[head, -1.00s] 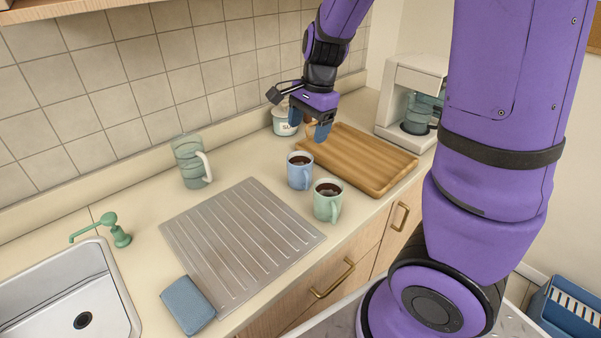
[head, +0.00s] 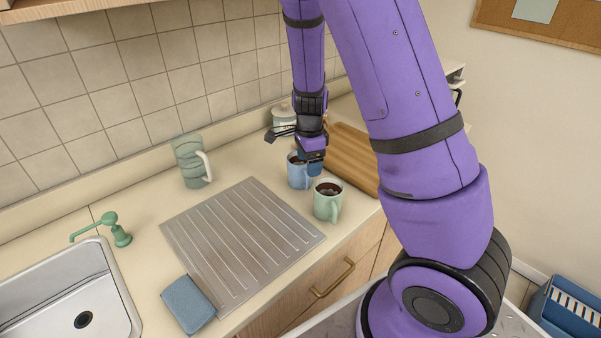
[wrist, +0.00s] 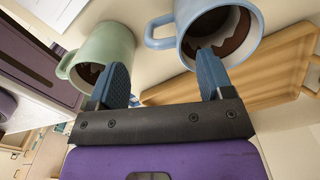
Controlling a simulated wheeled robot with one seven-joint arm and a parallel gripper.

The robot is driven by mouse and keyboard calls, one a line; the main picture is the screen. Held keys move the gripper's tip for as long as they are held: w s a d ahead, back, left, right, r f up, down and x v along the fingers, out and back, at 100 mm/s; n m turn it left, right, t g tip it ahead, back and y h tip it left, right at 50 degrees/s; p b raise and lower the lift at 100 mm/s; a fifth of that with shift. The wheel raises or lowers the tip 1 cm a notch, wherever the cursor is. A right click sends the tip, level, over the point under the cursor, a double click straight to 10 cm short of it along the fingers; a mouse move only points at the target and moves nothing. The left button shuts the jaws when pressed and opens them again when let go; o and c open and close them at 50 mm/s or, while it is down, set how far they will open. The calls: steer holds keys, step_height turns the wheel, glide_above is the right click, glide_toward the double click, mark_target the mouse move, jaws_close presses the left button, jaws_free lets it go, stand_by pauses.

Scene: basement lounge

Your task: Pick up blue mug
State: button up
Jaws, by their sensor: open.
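The blue mug (head: 296,176) stands upright on the counter with dark liquid in it. My gripper (head: 313,165) is open and pointing down over its right side, hiding part of its rim. In the wrist view the blue mug (wrist: 187,14) is at the upper right, its handle toward the left. There, my open gripper (wrist: 164,72) has one blue fingertip overlapping the mug's mouth and the other in front of the green mug. I cannot tell whether a finger touches or enters the blue mug.
A green mug (head: 326,206) with dark liquid stands close to the blue mug, at its front right. A wooden board (head: 353,165) lies behind, partly hidden by my arm.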

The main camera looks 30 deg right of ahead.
steer(key=shift+w+a+f, duration=0.1)
steer(key=shift+a+f, duration=0.05)
steer(key=shift+f, duration=1.2)
steer(key=shift+w+a+f, duration=0.1)
steer(key=shift+a+f, duration=0.05)
steer(key=shift+f, duration=1.15)
steer(key=shift+c, duration=0.3)
steer(key=c, duration=1.2)
steer(key=shift+o, duration=0.2)
steer(key=shift+r, duration=0.1)
step_height(320, 180, up, 10)
steer(key=shift+f, duration=0.1)
